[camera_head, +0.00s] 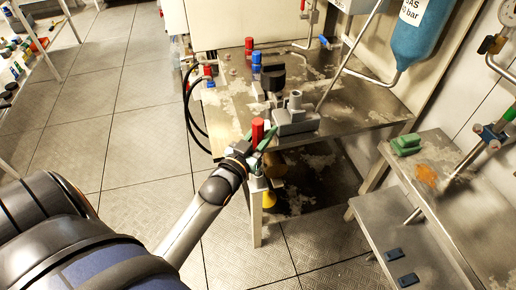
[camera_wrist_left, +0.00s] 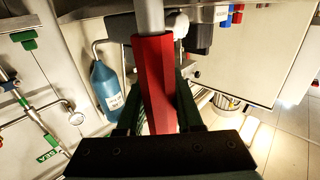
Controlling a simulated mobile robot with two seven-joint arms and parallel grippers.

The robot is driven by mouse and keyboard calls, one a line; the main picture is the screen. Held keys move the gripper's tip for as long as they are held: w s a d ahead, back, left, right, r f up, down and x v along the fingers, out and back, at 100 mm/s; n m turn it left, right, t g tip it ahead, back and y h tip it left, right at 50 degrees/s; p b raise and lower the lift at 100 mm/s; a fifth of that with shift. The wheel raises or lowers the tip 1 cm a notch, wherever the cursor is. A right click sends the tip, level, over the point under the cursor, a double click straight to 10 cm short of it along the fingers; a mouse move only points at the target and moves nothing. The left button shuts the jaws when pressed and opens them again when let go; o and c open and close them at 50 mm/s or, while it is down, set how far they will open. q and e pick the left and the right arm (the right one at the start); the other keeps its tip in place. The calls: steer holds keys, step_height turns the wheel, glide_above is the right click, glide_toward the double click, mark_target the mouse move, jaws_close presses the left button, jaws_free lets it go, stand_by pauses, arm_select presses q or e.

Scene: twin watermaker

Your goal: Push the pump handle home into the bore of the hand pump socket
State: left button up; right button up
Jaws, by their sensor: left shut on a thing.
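The pump handle is a red grip (camera_wrist_left: 155,75) with a grey rod (camera_wrist_left: 150,14) that runs out of the top of the left wrist view. My left gripper (camera_head: 263,143) is shut on the red grip, which also shows upright in the head view (camera_head: 257,129). The hand pump socket (camera_head: 295,120) is a grey block with a short upright tube, on the metal table just right of and beyond my gripper. I cannot see the rod's end or tell whether it touches the bore. My right gripper is not in view.
A black-topped part (camera_head: 272,77) stands behind the socket. Blue and red fittings (camera_head: 256,58) and black hoses (camera_head: 190,100) are at the table's back left. A bench (camera_head: 440,185) with a green block (camera_head: 405,144) stands to the right. The metal table (camera_head: 345,100) has bare room right of the socket.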

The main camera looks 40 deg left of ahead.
arm_select(q)
jaws_close()
steer(key=shift+r, duration=0.15)
step_height(320, 180, up, 18)
steer(key=p, duration=0.4)
stand_by(0.4)
